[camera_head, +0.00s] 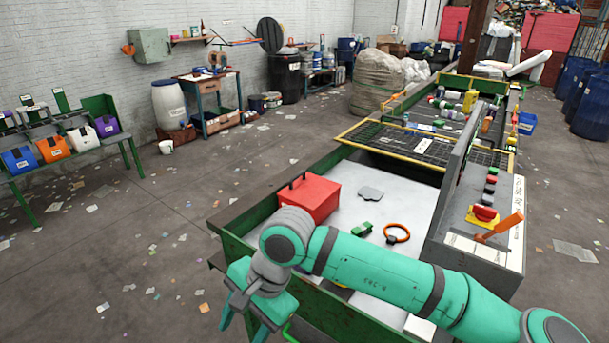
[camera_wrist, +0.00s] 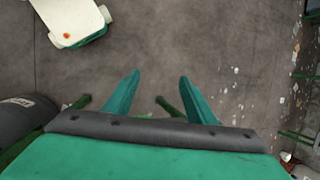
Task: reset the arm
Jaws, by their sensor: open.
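My gripper (camera_head: 243,318) is at the lower middle of the head view, beside the near left corner of the green-sided sorting table (camera_head: 240,228). It points down with its two fingers apart and nothing between them. My teal arm reaches across the front of the table from the lower right. In the wrist view my gripper (camera_wrist: 158,95) shows two teal fingers spread over bare grey floor.
On the table are a red box (camera_head: 309,197), a grey flat piece (camera_head: 370,193), a green piece (camera_head: 361,229) and an orange ring (camera_head: 397,233). A control panel (camera_head: 470,225) with an orange lever stands at the right. Open floor lies left, with scattered paper scraps.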

